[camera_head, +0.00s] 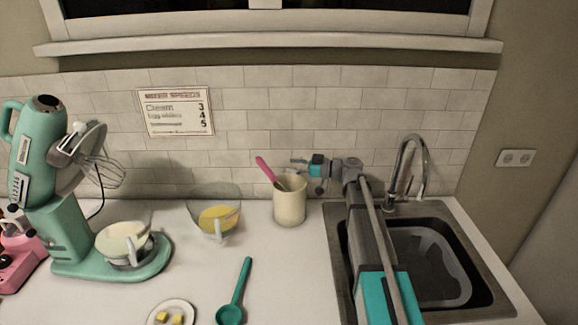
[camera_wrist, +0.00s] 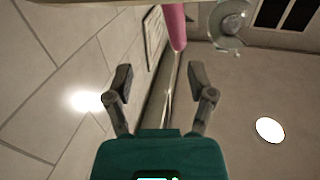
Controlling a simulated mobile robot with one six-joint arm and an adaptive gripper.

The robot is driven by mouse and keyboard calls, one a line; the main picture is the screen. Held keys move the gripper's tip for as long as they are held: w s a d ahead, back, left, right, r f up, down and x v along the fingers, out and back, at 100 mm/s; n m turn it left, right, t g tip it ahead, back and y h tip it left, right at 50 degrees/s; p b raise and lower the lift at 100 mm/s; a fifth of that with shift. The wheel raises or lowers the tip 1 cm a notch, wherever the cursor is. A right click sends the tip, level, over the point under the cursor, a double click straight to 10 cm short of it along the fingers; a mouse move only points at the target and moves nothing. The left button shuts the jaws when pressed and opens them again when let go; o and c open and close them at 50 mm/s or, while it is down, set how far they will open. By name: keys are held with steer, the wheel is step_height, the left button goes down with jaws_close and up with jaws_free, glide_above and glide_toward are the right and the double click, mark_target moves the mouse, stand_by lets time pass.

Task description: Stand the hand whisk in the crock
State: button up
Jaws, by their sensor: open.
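The cream crock (camera_head: 289,204) stands upright on the counter, left of the sink. A pink-handled tool (camera_head: 266,170) leans in it, with the handle sticking out to the upper left. A grey part shows at the rim and its lower end is hidden inside. It may be the hand whisk, but I cannot tell its head shape. My gripper (camera_head: 297,167) is just above the crock's right side, pointing left, open and not holding the tool. In the wrist view, a pink handle (camera_wrist: 176,27) shows beyond my open fingers (camera_wrist: 161,82).
A green mixer (camera_head: 62,240) with its own wire whisk stands at left. A glass bowl (camera_head: 214,218) with yellow contents is left of the crock. A green spoon (camera_head: 236,293) and a butter plate (camera_head: 153,310) lie in front. The sink (camera_head: 428,270) and faucet (camera_head: 410,160) are at right.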

steer(key=s+d, duration=0.2)
steer(key=d, duration=0.8)
steer(key=shift+d, duration=0.35)
steer(key=shift+s, duration=0.1)
stand_by(0.6)
steer(key=m+g+h, duration=0.3)
steer(key=m+h, duration=0.8)
steer(key=h, duration=0.2)
glide_above(345, 282)
steer(key=w+a, duration=0.5)
steer(key=w, duration=0.1)
step_height(345, 282, down, 17)
steer(key=shift+w+r, duration=0.1)
steer(key=shift+r, duration=0.05)
steer(key=s+d+m+h, duration=0.1)
steer(key=s, duration=0.1)
steer(key=s+d+f+m+h, duration=0.1)
steer(key=s+d+m, duration=0.1)
steer(key=s+d+m+h, duration=0.1)
steer(key=s+h, duration=0.1)
steer(key=shift+d+f, duration=0.25)
steer(key=shift+f, duration=0.1)
steer(key=shift+s+d+m+h, duration=0.15)
steer(key=shift+d+m+h, duration=0.15)
steer(key=shift+m, duration=0.1)
